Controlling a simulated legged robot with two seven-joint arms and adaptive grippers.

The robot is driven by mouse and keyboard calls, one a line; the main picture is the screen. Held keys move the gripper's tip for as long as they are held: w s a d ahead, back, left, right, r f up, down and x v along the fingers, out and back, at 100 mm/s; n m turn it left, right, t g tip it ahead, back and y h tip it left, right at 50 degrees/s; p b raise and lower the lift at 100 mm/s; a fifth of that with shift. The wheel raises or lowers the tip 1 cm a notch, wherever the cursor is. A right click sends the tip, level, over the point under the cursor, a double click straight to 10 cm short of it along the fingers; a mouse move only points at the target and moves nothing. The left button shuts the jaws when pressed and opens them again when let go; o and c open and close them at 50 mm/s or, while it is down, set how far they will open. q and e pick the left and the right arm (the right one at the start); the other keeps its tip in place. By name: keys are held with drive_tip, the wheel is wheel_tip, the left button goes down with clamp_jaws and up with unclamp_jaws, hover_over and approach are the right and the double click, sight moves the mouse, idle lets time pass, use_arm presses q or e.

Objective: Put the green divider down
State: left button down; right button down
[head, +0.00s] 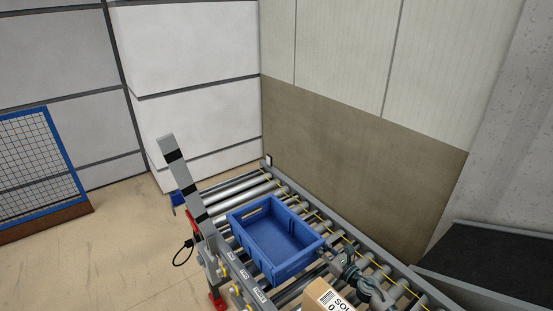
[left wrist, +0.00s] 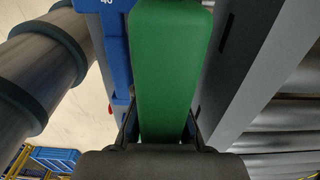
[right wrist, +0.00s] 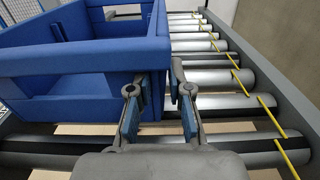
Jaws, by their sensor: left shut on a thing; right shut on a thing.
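The green divider (left wrist: 170,70) fills the middle of the left wrist view, long and flat, running away from the camera. My left gripper (left wrist: 160,132) is shut on its near end; neither shows in the head view. A blue crate (head: 262,256) sits on the conveyor rollers in the head view. My right gripper (head: 343,265) is at the crate's right end. In the right wrist view, the fingers of my right gripper (right wrist: 158,108) are shut on the blue crate (right wrist: 75,60) at its near corner, partly hiding it.
A cardboard box (head: 326,297) with a printed label stands by the near end of the crate. The roller conveyor (head: 240,190) has bare rollers beyond the crate. A grey post with black bands (head: 185,180) rises at its left. A dark belt (head: 495,262) lies at right.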

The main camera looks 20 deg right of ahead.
use_arm(q)
drive_tip(key=shift+w, duration=0.1)
wheel_tip(320, 180, down, 10)
drive_tip(key=shift+r, duration=0.1)
idle(0.4)
drive_tip(key=c, duration=1.3)
unclamp_jaws()
drive_tip(key=shift+o, duration=0.5)
wheel_tip(320, 180, up, 12)
drive_tip(key=shift+f, duration=0.2)
wheel_tip(320, 180, down, 12)
drive_tip(key=shift+r, duration=0.1)
